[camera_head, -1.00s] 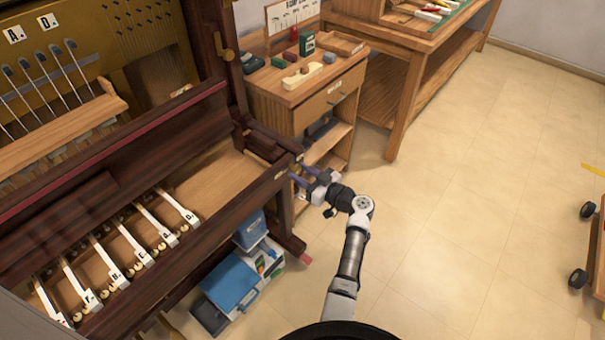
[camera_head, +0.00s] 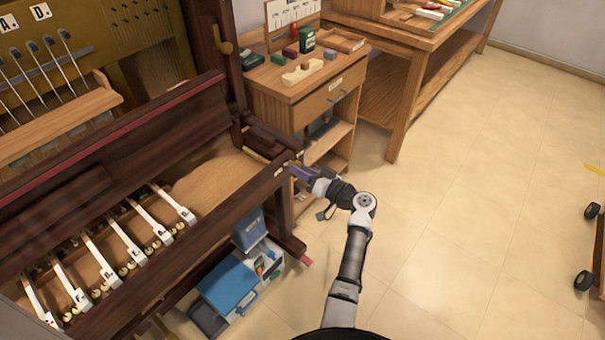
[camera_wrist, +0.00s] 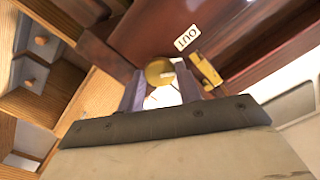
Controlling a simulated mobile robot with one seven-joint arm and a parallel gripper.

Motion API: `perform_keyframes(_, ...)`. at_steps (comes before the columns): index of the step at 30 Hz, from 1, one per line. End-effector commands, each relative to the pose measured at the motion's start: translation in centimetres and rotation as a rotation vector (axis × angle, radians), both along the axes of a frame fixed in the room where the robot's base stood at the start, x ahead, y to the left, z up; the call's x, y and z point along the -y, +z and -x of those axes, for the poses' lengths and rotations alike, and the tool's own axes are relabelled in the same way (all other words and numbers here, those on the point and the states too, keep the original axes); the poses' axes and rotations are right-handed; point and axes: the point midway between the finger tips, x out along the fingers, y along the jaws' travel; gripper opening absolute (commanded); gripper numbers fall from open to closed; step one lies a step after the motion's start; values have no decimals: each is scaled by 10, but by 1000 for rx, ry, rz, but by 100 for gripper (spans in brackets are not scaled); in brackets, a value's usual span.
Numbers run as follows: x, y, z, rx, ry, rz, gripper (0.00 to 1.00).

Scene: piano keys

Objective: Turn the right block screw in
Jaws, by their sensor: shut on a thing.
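The right block screw (camera_wrist: 158,71) shows in the wrist view as a round brass head against the dark red-brown wood of the piano's right end. My gripper (camera_wrist: 162,82) has its two purple-grey fingers on either side of the brass head and is shut on it. A white label reading "OUT" (camera_wrist: 187,38) and a brass plate (camera_wrist: 207,73) sit on the wood beside it. In the head view my gripper (camera_head: 294,169) is at the right end of the key bed's front rail; the screw is too small to make out there.
Several white-topped keys (camera_head: 121,239) lie in the open key bed (camera_head: 222,176) at the left. A wooden cabinet (camera_head: 307,105) with small items stands behind my gripper. Blue boxes (camera_head: 229,284) sit under the piano.

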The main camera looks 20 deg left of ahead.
Motion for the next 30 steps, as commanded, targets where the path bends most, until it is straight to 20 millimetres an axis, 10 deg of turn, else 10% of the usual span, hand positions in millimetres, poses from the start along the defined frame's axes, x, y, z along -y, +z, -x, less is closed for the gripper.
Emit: perform_keyframes(30, 0, 2, 0, -912, -1, -329, 12)
